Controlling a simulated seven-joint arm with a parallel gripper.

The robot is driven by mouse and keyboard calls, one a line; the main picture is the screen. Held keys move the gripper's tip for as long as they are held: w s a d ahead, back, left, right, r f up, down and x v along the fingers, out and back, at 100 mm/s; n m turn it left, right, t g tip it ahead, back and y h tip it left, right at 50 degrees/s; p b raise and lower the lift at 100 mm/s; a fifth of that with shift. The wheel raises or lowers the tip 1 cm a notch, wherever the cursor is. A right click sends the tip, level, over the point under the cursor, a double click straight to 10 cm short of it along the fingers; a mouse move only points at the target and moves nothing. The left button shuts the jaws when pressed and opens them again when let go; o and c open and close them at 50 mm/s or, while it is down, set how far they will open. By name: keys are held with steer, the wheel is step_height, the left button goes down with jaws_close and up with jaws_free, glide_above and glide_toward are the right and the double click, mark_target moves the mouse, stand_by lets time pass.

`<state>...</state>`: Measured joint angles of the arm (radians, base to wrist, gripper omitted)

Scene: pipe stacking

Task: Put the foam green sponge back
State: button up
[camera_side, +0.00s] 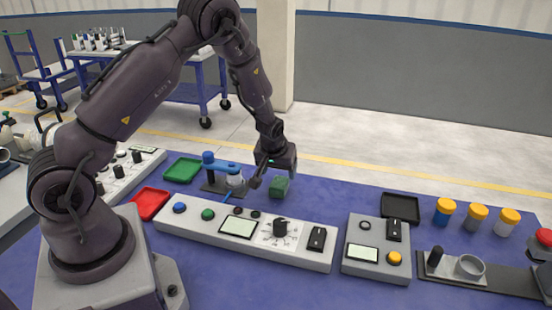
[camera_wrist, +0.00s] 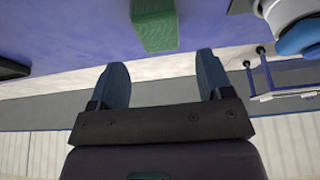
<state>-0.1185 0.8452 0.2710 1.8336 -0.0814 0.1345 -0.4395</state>
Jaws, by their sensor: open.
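The foam green sponge (camera_side: 279,186) is a small green block on the blue table, behind the long grey control panel. In the wrist view the sponge (camera_wrist: 154,24) shows at the top centre, beyond my fingertips and roughly in line with the gap between them. My gripper (camera_side: 262,172) is just to the left of the sponge and a little above the table in the side view. In the wrist view my gripper (camera_wrist: 161,72) has its two fingers wide apart with nothing between them.
A blue-topped stand (camera_side: 222,166) is close left of my gripper. A green tray (camera_side: 183,169), a red tray (camera_side: 149,204) and a black tray (camera_side: 400,208) lie on the table (camera_side: 340,190). The long control panel (camera_side: 190,222) is in front. Yellow-capped jars (camera_side: 476,217) stand at right.

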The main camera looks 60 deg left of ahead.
steer(key=s+d+r+m+h, duration=0.1)
steer(key=s+d+r, duration=0.25)
steer(key=r, duration=0.35)
steer(key=s+d+r+m+t+h, duration=0.1)
steer(key=s+d+r, duration=0.1)
steer(key=d+r, duration=0.35)
steer(key=s+d+r+m, duration=0.1)
steer(key=s+d+r, duration=0.1)
steer(key=r, duration=0.6)
steer(key=s+d+r+m, duration=0.3)
steer(key=s+r, duration=0.1)
steer(key=s, duration=0.3)
steer(key=s+d+r+m+t+h, duration=0.1)
steer(key=s+d+r+m, duration=0.2)
steer(key=s, duration=0.5)
steer(key=shift+s+d+r, duration=0.3)
steer(key=shift+d+r, duration=0.15)
steer(key=shift+r, duration=0.15)
